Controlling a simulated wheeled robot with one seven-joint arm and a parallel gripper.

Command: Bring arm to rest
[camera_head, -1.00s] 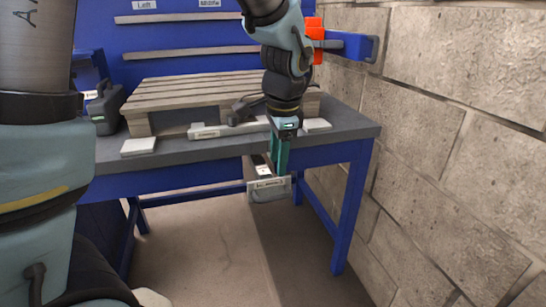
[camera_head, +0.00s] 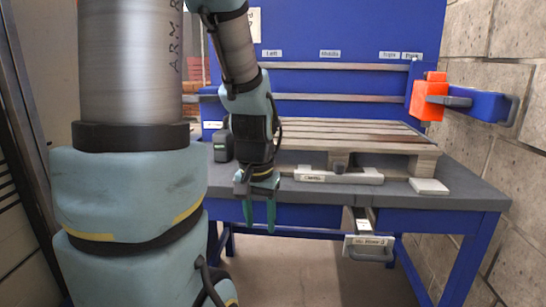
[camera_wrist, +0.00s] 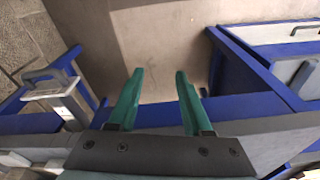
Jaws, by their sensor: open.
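My gripper (camera_head: 260,222) hangs fingers-down in front of the bench's front edge, left of the middle in the head view. Its two green fingers (camera_wrist: 160,76) are apart, with nothing between them in the wrist view; bare floor shows beyond. My arm is bent, with the forearm coming down from the top. A narrow drawer (camera_head: 368,240) with a label and handle stands pulled out under the bench top, right of my gripper and apart from it. Its handle (camera_wrist: 52,72) shows at the left in the wrist view.
The grey-topped blue bench (camera_head: 470,190) carries a wooden pallet (camera_head: 350,135), a pale bar (camera_head: 340,176), a white block (camera_head: 429,186) and a dark tool (camera_head: 222,145). An orange clamp-like part (camera_head: 428,97) on a blue bracket juts out at right. A stone wall (camera_head: 490,130) bounds the right.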

